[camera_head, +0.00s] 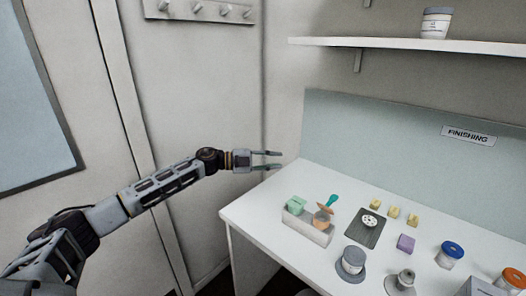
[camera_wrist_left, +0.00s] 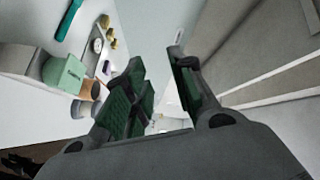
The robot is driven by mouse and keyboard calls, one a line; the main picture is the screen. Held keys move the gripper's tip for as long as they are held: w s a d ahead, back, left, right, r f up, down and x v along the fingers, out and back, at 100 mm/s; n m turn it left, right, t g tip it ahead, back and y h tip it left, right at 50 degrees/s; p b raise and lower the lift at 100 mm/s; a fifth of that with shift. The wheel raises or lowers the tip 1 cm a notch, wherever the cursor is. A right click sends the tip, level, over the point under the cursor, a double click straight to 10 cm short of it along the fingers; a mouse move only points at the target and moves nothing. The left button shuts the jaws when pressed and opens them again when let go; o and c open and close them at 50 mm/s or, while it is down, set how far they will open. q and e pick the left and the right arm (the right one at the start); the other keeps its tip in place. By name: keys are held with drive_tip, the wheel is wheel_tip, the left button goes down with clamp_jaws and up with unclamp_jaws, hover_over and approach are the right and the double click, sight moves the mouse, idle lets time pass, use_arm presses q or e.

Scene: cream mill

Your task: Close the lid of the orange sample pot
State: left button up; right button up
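The orange sample pot (camera_head: 321,219) stands in a pale tray (camera_head: 306,228) at the front left of the white table. An orange flap, seemingly its lid (camera_head: 326,206), sticks up tilted behind it; the exact angle is hard to tell. A mint green pot (camera_head: 297,204) stands beside it on the left. In the left wrist view the green pot (camera_wrist_left: 64,73) partly hides an orange-brown pot (camera_wrist_left: 90,90). My left gripper (camera_head: 272,160) is open and empty, above and left of the table's back left corner, apart from the pots. My right gripper is not in view.
A teal piece (camera_head: 333,200) lies behind the orange pot. A dark plate with a white disc (camera_head: 370,222), yellow blocks (camera_head: 394,212), a purple block (camera_head: 405,243) and a grey-lidded jar (camera_head: 353,260) are to the right. A shelf (camera_head: 420,45) hangs above.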

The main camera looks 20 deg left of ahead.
use_arm(q)
drive_tip(key=w+a+n+t+y, duration=0.2)
drive_tip(key=w+a+t, duration=0.2)
drive_tip(key=w+a, duration=0.1)
drive_tip(key=shift+w+a+n, duration=0.3)
drive_tip(key=shift+w+a, duration=0.1)
drive_tip(key=shift+a, duration=0.25)
